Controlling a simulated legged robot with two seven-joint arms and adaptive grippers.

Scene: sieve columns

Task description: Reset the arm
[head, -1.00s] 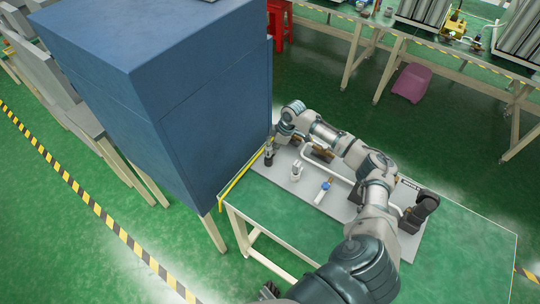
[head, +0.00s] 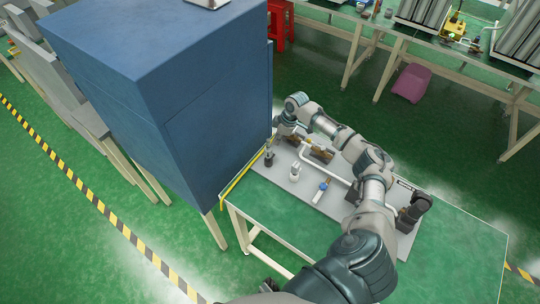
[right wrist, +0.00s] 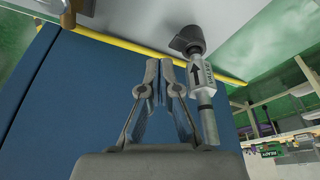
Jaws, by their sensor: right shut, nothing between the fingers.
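My right arm reaches from the bottom right of the head view over a green-topped table (head: 445,245). Its right gripper (right wrist: 166,72) is shut and empty in the right wrist view, with the fingertips close together. In the head view its fingers are largely hidden by the wrist, near the blue cabinet's edge. A white fitting (right wrist: 203,72) with an arrow label and a dark end is just right of the fingertips in the wrist view; I cannot tell whether they touch. A dark part at the head view's bottom edge may be my left gripper; its fingers cannot be made out.
A tall blue cabinet (head: 215,130) stands left of the arm. A grey board (head: 300,190) on the table carries white pipes, small fittings and a blue-handled valve (head: 323,186). The table's front right is clear.

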